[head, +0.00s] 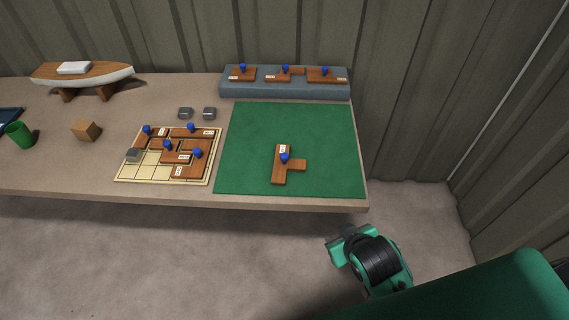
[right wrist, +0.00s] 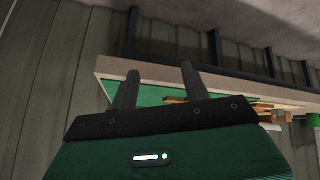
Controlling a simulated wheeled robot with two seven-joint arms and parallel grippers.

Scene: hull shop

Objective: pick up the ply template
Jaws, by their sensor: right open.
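A brown wooden template (head: 279,170) with a short side arm, a blue knob and a white label lies flat on the green mat (head: 330,125). Several similar pieces with blue knobs lie on the gridded board (head: 145,172) and the grey-blue rack (head: 290,89); I cannot tell by label which is the ply template. My right gripper (head: 347,242) is off the table's front edge, to the lower right of the mat and apart from the template. In the right wrist view its two fingers (right wrist: 160,85) are spread and empty. My left gripper is out of view.
Two grey blocks (head: 197,113) sit behind the board, and another grey block (head: 133,155) is on its left edge. A wooden cube (head: 86,130), a green cup (head: 19,134) and a model boat (head: 83,74) stand at left. Corrugated walls close the back and right.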

